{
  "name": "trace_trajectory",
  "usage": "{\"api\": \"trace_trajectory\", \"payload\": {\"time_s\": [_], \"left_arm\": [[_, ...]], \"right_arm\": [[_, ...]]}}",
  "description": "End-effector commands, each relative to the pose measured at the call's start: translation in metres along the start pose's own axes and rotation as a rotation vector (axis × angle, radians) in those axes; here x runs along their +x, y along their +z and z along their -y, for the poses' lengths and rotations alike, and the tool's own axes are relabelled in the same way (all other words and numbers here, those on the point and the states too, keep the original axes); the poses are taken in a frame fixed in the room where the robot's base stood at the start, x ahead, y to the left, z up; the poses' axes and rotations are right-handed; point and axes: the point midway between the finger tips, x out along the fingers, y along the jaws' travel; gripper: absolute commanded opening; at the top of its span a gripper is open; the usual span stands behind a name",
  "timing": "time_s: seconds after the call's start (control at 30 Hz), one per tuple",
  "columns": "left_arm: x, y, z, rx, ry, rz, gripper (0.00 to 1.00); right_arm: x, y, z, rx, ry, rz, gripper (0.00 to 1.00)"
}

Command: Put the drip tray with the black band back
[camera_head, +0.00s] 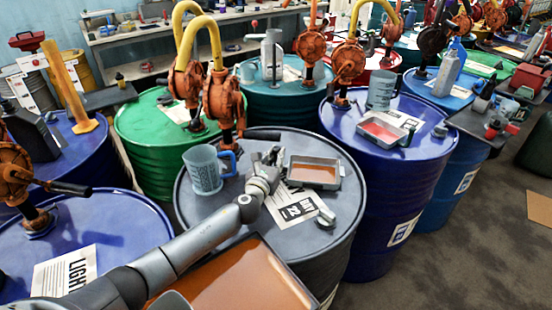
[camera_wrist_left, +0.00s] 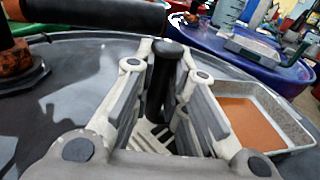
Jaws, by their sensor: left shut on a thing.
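A grey drip tray (camera_head: 313,172) with brown-orange liquid lies on the grey drum (camera_head: 190,205), beside my left gripper. A second shallow tray (camera_head: 382,129), with reddish liquid, lies on the dark blue drum to the right. I cannot make out a black band on either. My left gripper (camera_head: 272,157) is low over the grey drum. In the left wrist view its fingers (camera_wrist_left: 168,75) are closed around a dark, rounded upright thing (camera_wrist_left: 160,80). I cannot tell whether that belongs to the tray, whose liquid-filled pan shows at right (camera_wrist_left: 252,122). My right gripper is out of view.
A measuring jug with a blue handle (camera_head: 205,172) and an orange hand pump (camera_head: 222,100) stand on the grey drum near my gripper. A large dark-rimmed pan (camera_head: 240,285) with orange contents fills the bottom foreground. More drums crowd all round; bare floor shows at right.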

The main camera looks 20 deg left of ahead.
Motion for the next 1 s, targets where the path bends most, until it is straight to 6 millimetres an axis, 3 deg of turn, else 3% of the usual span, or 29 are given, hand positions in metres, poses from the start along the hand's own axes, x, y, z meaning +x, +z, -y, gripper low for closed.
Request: {"api": "trace_trajectory", "payload": {"time_s": [0.2, 0.23, 0.37, 0.77, 1.0], "left_arm": [[0.000, -0.002, 0.000, -0.001, 0.000, 0.001, 0.00], [0.000, -0.002, 0.000, 0.000, 0.000, 0.000, 0.17], [0.000, -0.002, 0.000, 0.000, 0.000, 0.000, 0.34], [-0.001, 0.002, 0.000, 0.000, 0.000, 0.000, 0.35], [-0.030, 0.000, 0.000, 0.000, -0.002, -0.002, 0.35]], "right_arm": [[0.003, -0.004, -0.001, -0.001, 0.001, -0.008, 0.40], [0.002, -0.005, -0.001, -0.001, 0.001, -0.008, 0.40], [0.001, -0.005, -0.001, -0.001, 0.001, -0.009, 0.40], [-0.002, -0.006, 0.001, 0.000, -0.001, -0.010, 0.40], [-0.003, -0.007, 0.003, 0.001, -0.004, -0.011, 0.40]]}}
